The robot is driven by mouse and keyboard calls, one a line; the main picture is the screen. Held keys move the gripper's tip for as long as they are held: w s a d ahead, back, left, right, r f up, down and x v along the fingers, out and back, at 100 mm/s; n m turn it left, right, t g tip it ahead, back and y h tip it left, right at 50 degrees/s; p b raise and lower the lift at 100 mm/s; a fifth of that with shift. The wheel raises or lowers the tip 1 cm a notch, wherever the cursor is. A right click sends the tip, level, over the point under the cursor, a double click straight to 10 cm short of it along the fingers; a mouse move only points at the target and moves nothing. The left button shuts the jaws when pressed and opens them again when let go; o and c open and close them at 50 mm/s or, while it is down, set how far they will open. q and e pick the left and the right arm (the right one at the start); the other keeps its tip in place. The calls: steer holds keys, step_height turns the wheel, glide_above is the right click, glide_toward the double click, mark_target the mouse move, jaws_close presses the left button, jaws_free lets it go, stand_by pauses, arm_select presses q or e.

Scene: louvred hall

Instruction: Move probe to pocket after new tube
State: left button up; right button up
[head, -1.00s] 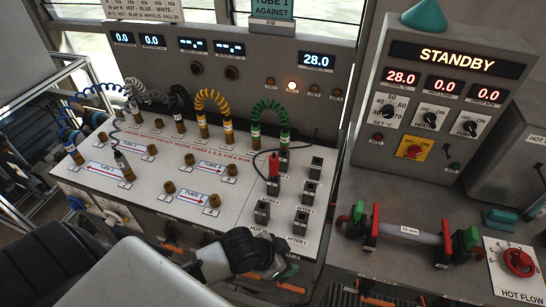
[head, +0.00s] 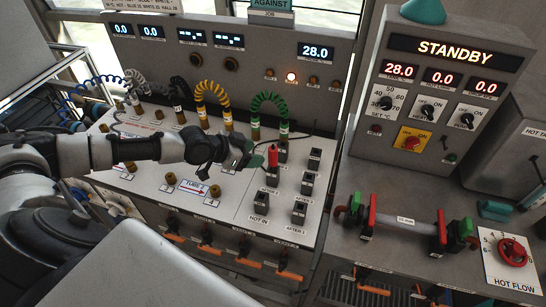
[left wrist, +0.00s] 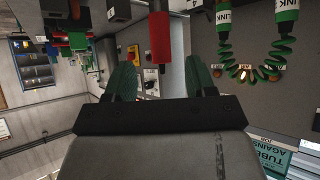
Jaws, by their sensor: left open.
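The red-handled probe (head: 272,157) stands upright in a black pocket block (head: 271,180) on the white sloping panel (head: 235,205). My left gripper (head: 250,158) is open, just left of the probe. In the left wrist view the red probe (left wrist: 160,38) is between and ahead of the two green fingertips (left wrist: 162,78), with neither seen touching it. Other black pockets show to the right: an upper one (head: 314,160), a middle one (head: 307,184) and a lower one (head: 299,212). Another pocket (head: 261,203) stands by the HOT IN label. My right gripper is out of view.
Green (head: 268,103) and yellow (head: 213,92) coiled links arch behind the gripper. My left forearm covers part of the panel. The control box (head: 440,75) reads STANDBY. A clamped clear tube (head: 405,230) lies right, near the red HOT FLOW knob (head: 513,252). Orange-handled valves (head: 205,248) line the front.

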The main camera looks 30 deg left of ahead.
mark_target(272, 156)
arm_select(q)
steer(key=b+x, duration=0.3)
steer(key=x, duration=0.3)
steer(key=shift+f, duration=0.1)
steer(key=shift+b+x, duration=0.3)
steer(key=shift+x, duration=0.5)
steer(key=shift+w, duration=0.1)
jaws_close()
